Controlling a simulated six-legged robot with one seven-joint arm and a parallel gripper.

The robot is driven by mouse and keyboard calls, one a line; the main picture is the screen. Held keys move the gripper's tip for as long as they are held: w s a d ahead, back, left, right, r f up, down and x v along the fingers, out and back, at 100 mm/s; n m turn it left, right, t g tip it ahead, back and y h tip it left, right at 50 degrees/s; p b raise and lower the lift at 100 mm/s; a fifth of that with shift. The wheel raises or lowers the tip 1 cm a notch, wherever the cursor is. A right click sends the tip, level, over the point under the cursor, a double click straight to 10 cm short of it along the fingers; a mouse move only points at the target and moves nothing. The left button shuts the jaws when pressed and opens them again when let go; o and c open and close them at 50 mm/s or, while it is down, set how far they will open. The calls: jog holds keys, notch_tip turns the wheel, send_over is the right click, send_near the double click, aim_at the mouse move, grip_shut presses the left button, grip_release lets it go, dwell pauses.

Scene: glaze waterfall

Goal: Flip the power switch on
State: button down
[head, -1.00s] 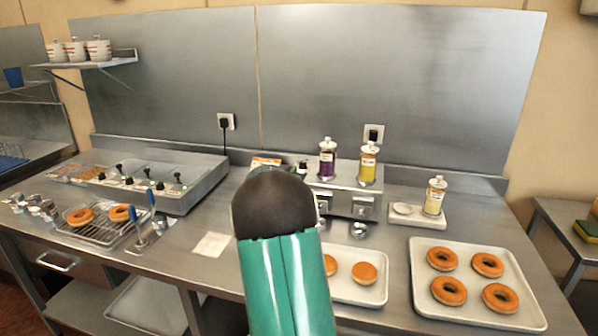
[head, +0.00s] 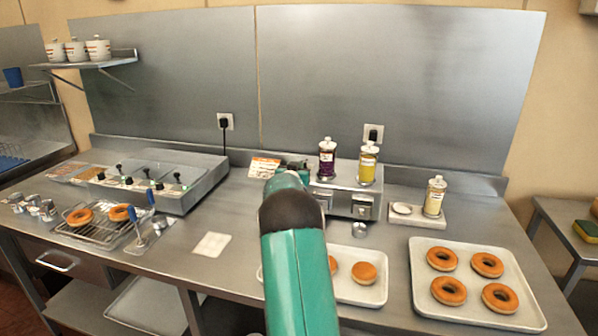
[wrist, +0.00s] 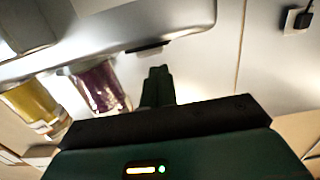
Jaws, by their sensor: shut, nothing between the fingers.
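The dispensing machine (head: 340,193) stands at the back of the counter with a purple bottle (head: 327,158) and a yellow bottle (head: 368,163) on top. In the wrist view, which looks upside down, a dark piece (wrist: 147,47) sits on the edge of the machine's pale body (wrist: 150,22); it may be the power switch, but its on or off position cannot be told. My gripper (wrist: 158,75) is shut and empty, its fingertips close to that piece; I cannot tell whether they touch. In the head view my arm hides most of the machine's left end.
A printed card (head: 264,167) lies left of the machine. Wall sockets (head: 373,134) are behind, one with a plugged cord (head: 224,122). A fryer-like unit (head: 165,180) stands left. Doughnut trays (head: 415,290) lie in front and right. Bare counter (head: 240,205) lies left of my arm.

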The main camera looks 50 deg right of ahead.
jog(key=shift+d+f, duration=0.1)
jog(key=shift+f, duration=0.5)
jog(key=shift+w+f, duration=0.1)
jog(key=shift+f, duration=0.05)
jog(key=shift+d+f, duration=0.15)
jog(key=shift+w+d, duration=0.1)
jog(key=shift+d, duration=0.1)
jog(key=shift+f, duration=0.3)
dwell(1.2)
